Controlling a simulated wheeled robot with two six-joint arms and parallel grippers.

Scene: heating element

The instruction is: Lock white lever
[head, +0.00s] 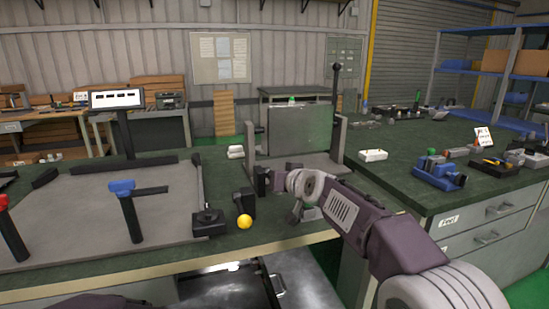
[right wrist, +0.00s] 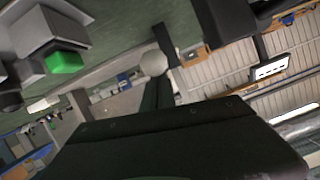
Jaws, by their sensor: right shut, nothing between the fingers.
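In the right wrist view a pale, rounded knob (right wrist: 153,63) shows beside a dark bar, just past my fingers; it may be the white lever's end. In the head view small white pieces (head: 235,151) lie left of the upright metal panel; I cannot tell whether they belong to the lever. My right gripper (head: 263,181) is shut and empty, pointing left in front of the panel's base. It also shows in the right wrist view (right wrist: 160,98). Contact with the knob cannot be told. My left gripper is not in view.
The grey panel (head: 300,130) stands in a frame with a tall black-knobbed rod (head: 336,95). A yellow ball (head: 245,222) and dark blocks sit near the bench's front edge. A grey board (head: 80,225) with a blue-topped handle (head: 122,188) lies left. A white box (head: 373,155) stands right.

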